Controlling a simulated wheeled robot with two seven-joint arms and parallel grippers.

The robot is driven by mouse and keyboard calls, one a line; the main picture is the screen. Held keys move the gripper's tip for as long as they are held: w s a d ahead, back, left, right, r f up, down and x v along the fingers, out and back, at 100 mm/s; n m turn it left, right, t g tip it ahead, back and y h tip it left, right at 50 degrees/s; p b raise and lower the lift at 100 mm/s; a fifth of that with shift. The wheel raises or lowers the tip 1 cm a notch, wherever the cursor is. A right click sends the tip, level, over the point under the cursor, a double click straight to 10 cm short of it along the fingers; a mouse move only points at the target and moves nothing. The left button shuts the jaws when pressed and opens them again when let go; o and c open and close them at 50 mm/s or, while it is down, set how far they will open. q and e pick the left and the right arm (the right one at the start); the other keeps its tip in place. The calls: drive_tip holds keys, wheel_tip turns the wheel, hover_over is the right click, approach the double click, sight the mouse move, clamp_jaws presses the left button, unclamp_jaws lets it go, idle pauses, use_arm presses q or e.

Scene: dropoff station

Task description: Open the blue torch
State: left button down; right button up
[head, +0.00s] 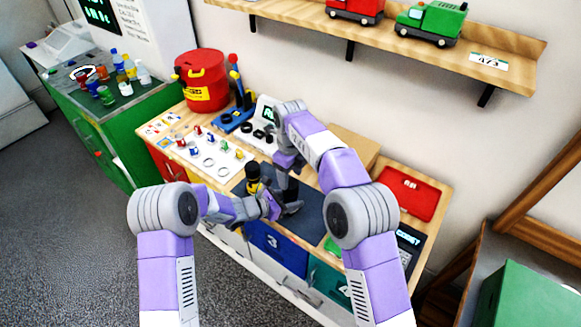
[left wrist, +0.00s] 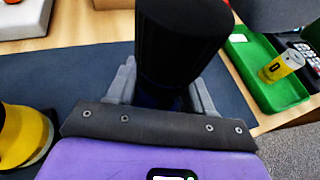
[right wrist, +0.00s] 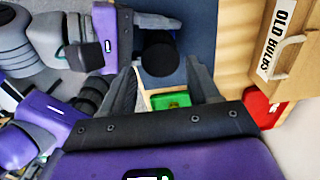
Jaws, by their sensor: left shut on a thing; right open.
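The torch (left wrist: 180,40) shows as a thick black cylinder in the left wrist view, with a dark blue part low between the fingers. My left gripper (left wrist: 163,88) is shut on it, over the dark work mat. In the right wrist view its round black end (right wrist: 160,58) faces my right gripper. My right gripper (right wrist: 162,85) is open and points down close to that end; whether they touch I cannot tell. In the head view the grippers and arms hide most of the torch. A yellow-and-black torch (head: 253,180) stands beside my left gripper and shows in the left wrist view (left wrist: 25,135).
A green tray (left wrist: 246,60) holds a yellow battery (left wrist: 282,66). A box marked OLD BULBS (right wrist: 290,55) and a red case (head: 410,193) are to the right. A white board (head: 205,145) with small parts and rings lies left. A red canister (head: 203,80) stands behind.

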sight(290, 184)
wheel_tip(290, 184, down, 5)
drive_tip(key=shift+r, duration=0.1)
idle(0.3)
